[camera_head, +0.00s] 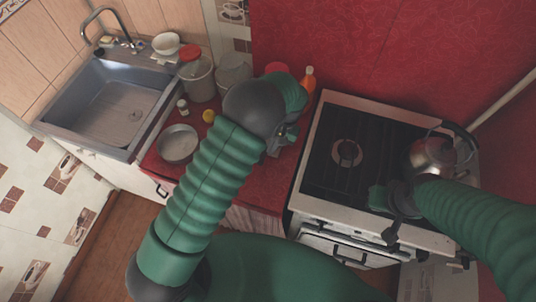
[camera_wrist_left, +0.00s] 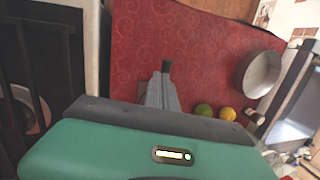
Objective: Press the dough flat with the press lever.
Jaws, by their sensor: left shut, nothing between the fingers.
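My left gripper (camera_head: 285,142) is over the red counter, left of the stove. In the left wrist view its fingers (camera_wrist_left: 166,80) are together with nothing between them, above the patterned red oilcloth (camera_wrist_left: 195,60). I cannot make out any dough or press lever in either view; my left arm and gripper cover part of the counter in the head view. My right gripper (camera_head: 392,215) is at the stove's front edge, in front of the kettle. Its fingers are too small and dark to read.
A metal kettle (camera_head: 430,152) stands on the stove (camera_head: 325,150). A metal pan (camera_head: 178,143), a red-lidded jar (camera_head: 196,78) and a small bottle (camera_head: 183,107) stand left on the counter, beside the sink (camera_head: 110,100). A green fruit (camera_wrist_left: 203,110) and an orange one (camera_wrist_left: 227,113) lie near the pan.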

